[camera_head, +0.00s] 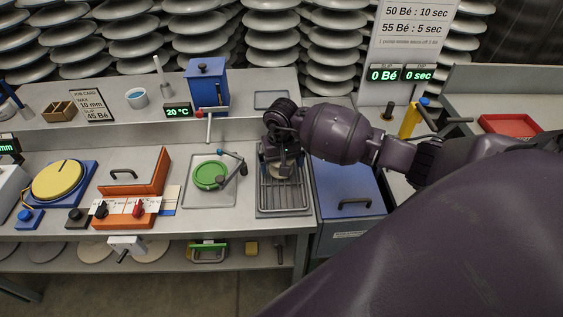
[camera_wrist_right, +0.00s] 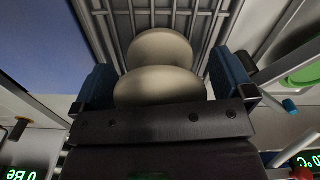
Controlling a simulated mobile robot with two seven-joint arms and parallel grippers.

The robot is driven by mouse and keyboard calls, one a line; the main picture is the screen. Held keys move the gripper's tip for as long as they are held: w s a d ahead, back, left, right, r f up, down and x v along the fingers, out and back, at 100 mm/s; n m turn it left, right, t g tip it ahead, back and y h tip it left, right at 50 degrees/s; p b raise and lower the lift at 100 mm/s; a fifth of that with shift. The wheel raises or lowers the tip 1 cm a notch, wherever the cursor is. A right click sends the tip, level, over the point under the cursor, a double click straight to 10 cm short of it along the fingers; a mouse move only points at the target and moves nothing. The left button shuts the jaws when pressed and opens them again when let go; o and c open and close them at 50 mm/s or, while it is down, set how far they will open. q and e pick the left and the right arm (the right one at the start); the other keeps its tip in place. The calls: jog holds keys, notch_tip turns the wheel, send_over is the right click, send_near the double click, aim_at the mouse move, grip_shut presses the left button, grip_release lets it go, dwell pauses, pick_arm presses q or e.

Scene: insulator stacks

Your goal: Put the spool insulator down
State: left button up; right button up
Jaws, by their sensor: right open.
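The spool insulator is pale cream with two rounded flanges. In the right wrist view, the spool insulator (camera_wrist_right: 158,85) sits between the blue finger pads of my right gripper (camera_wrist_right: 162,82), over the bars of a wire rack (camera_wrist_right: 205,30). In the head view, only a small part of the spool insulator (camera_head: 281,173) shows under my right gripper (camera_head: 279,163), above the wire rack (camera_head: 285,197). The right gripper is open around the spool, and its fingers point down at the rack. The gripper body hides the spool's near side. My left gripper is not in view.
A green round pad (camera_head: 209,175) on a plate lies left of the rack. A blue-lidded box (camera_head: 345,185) stands to its right. A blue container (camera_head: 207,82) stands on the shelf behind. An orange box (camera_head: 135,172) and yellow disc (camera_head: 58,180) are further left.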

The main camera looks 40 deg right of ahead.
notch_tip(320, 180, up, 11)
jog(key=shift+r, duration=0.5)
dwell(0.4)
